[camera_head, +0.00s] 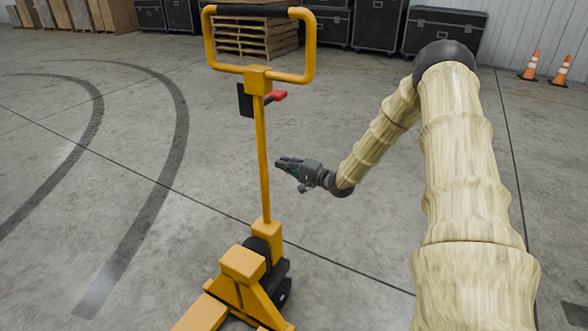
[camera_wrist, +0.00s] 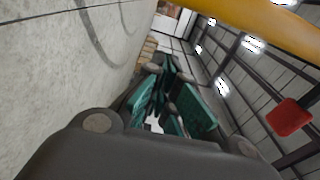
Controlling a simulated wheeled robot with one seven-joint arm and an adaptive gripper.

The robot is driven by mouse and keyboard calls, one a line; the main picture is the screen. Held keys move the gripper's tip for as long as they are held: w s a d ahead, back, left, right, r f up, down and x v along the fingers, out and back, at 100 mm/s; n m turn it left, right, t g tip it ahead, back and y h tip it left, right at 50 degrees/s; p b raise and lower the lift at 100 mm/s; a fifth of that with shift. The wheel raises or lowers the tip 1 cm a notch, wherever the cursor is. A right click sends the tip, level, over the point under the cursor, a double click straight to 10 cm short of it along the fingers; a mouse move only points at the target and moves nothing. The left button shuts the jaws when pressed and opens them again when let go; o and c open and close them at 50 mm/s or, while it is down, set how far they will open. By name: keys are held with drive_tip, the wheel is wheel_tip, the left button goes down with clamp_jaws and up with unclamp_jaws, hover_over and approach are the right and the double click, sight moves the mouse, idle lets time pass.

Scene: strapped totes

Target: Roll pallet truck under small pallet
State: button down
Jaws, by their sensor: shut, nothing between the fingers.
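The yellow pallet truck (camera_head: 243,265) stands in front of me, its lower body running out of the bottom of the head view. Its upright post carries a looped handle (camera_head: 310,50) with a black grip bar and a red lever (camera_head: 278,96). My gripper (camera_head: 278,163) is shut and empty, just right of the post at mid height, with its fingers pointing towards it. In the wrist view, my fingers (camera_wrist: 165,75) show close together, with a yellow bar of the truck (camera_wrist: 262,14) and the red lever (camera_wrist: 291,116) beside them. Stacked wooden pallets (camera_head: 255,42) stand behind the handle.
Black cases (camera_head: 440,32) line the back wall. Brown boxes (camera_head: 115,15) stand at the back left. Two orange cones (camera_head: 560,70) stand at the right. The grey concrete floor (camera_head: 340,85) between the truck and the back row is clear, with dark tyre marks at left.

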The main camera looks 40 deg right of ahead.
drive_tip(key=a, duration=0.4)
drive_tip(key=shift+b, duration=0.3)
drive_tip(key=shift+a, duration=0.1)
idle(0.4)
